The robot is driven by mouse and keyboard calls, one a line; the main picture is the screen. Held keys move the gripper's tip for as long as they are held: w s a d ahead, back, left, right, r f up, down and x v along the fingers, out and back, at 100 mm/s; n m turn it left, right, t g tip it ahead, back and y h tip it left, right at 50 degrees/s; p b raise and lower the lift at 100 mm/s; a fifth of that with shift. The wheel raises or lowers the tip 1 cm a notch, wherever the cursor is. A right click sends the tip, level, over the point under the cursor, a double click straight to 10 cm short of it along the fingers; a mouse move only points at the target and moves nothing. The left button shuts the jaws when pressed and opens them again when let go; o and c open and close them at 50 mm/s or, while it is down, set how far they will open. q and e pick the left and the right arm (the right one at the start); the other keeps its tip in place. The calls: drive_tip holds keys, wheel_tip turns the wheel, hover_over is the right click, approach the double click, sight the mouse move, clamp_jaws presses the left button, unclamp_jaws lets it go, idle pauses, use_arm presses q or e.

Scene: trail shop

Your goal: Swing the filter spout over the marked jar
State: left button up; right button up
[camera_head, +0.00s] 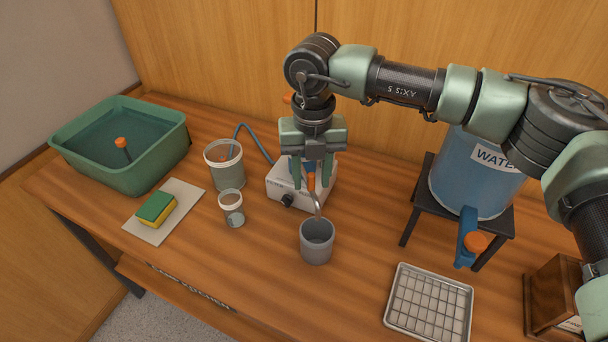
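The filter is a white box (284,190) with a dark knob on its front, partly hidden behind my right gripper. Its thin grey spout (319,206) curves down toward the front, its end at the mouth of a plain grey cup (317,249). An orange grip (311,181) sits at the spout's upper end. My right gripper (313,182) points down with its fingers apart on either side of this grip; I see gaps beside it. A small clear jar (232,208) with a greyish mark stands left of the filter and seems to be the marked jar. My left gripper is out of view.
A larger pale container (225,166) with a blue hose (254,140) stands behind the small jar. A green basin (119,145) and a sponge (156,207) on a pale mat are left. A blue water tank (459,185) on a dark stand and a wire rack (429,302) are right.

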drive_tip(key=shift+c, duration=1.2)
clamp_jaws()
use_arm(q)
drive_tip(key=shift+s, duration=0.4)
use_arm(e)
drive_tip(key=shift+s+a, duration=0.1)
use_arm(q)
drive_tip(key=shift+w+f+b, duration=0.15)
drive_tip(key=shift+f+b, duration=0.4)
use_arm(e)
drive_tip(key=shift+s+a, duration=0.15)
drive_tip(key=shift+a, duration=0.75)
drive_tip(key=shift+s+a, duration=0.15)
drive_tip(key=shift+a, duration=0.75)
